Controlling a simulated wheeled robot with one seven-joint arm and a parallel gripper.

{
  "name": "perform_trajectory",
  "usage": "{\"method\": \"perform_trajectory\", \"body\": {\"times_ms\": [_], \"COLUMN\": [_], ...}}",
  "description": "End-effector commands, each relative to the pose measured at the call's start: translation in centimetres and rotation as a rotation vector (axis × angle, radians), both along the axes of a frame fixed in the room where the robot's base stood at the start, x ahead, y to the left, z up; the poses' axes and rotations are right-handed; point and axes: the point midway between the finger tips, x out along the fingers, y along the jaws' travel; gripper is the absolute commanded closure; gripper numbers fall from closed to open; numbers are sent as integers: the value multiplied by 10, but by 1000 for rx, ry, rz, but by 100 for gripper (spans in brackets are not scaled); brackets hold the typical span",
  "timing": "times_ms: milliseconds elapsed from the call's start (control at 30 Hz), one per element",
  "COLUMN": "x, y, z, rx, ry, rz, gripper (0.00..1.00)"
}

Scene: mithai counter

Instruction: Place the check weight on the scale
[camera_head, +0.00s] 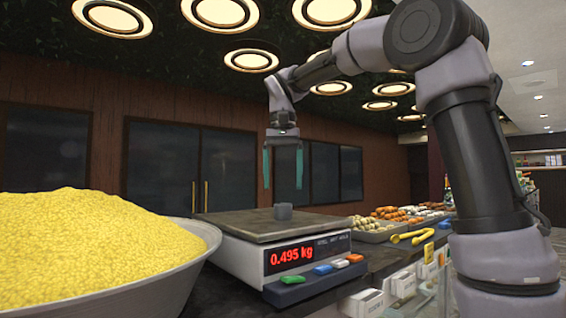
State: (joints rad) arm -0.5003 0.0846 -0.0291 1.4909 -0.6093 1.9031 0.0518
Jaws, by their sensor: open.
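The scale (237,257) stands on the dark counter in the middle, with a flat metal pan (240,229) on top. Its red display reads 0.495 kg.
A large metal bowl (165,283) heaped with yellow grains stands at the left, close to the scale. Trays of sweets (405,215) lie behind at the right. Yellow tongs (412,236) and small white label cards (385,293) sit right of the scale.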

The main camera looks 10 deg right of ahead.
Motion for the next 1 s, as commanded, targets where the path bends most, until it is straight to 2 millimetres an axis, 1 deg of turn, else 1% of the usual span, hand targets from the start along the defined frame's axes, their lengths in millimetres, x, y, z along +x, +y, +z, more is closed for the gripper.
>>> {"method": "perform_trajectory", "body": {"times_ms": [33, 200, 333, 467, 533, 633, 767, 800, 900, 1000], "x": [1, 1, 0, -1, -3, -11, -33, -41, -62, -84], "y": [0, 0, 0, -1, -6, -25, -62, -74, -98, -119], "z": [11, 38, 49, 52, 51, 49, 37, 32, 16, -4], "rx": [2, 1, 1, 1, 5, 20, 59, 73, 110, 144], "ry": [-2, -1, 0, -1, -7, -32, -96, -121, -189, -260], "rz": [-2, 0, 0, 0, 1, 7, 15, 15, 9, -8], "gripper": [14, 14, 14, 14, 14, 14, 14, 14, 14, 14]}}
